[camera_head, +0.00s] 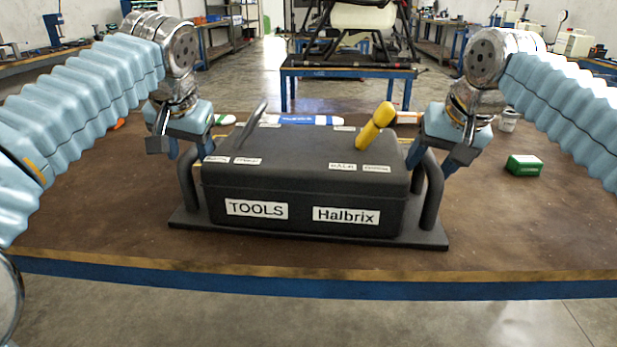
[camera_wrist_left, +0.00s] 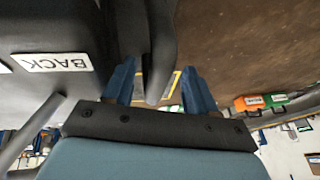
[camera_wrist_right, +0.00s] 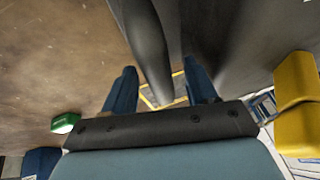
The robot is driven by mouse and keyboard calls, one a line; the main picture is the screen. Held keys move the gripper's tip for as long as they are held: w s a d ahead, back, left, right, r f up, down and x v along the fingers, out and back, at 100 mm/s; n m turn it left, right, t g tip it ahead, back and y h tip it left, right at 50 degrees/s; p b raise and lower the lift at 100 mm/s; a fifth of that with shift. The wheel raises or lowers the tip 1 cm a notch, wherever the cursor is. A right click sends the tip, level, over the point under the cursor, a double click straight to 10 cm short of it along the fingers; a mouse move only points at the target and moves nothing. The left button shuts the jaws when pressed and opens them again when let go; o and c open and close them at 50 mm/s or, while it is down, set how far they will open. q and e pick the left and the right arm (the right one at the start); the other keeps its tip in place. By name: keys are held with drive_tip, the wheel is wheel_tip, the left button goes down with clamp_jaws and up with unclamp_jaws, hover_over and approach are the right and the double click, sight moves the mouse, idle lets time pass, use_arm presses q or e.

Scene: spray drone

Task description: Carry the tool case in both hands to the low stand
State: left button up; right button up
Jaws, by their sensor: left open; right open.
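The black tool case (camera_head: 300,190), labelled TOOLS and Halbrix, sits on a dark base plate (camera_head: 320,236) on the brown bench. A bar handle stands at each side, the left one (camera_head: 187,182) and the right one (camera_head: 434,195). My left gripper (camera_head: 188,152) is open; in the left wrist view its blue fingers (camera_wrist_left: 160,85) are either side of the left handle. My right gripper (camera_head: 432,158) is open; in the right wrist view its fingers (camera_wrist_right: 160,88) are either side of the right handle. I cannot tell whether any finger touches. No stand is clearly identifiable as the low stand.
A green box (camera_head: 524,165) lies to the right. A blue-framed table (camera_head: 345,72) with a drone (camera_head: 362,18) stands beyond. The bench's front edge is clear.

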use_arm(q)
drive_tip(key=shift+x, duration=1.05)
use_arm(e)
drive_tip(key=shift+x, duration=1.1)
use_arm(q)
drive_tip(key=shift+c, duration=0.5)
use_arm(e)
drive_tip(key=shift+c, duration=0.5)
use_arm(q)
clamp_jaws()
use_arm(e)
clamp_jaws()
drive_tip(key=shift+r, duration=0.1)
use_arm(q)
drive_tip(key=shift+w+r, duration=0.15)
drive_tip(key=shift+r, duration=0.1)
use_arm(e)
drive_tip(key=shift+w+r, duration=0.1)
drive_tip(key=shift+r, duration=0.15)
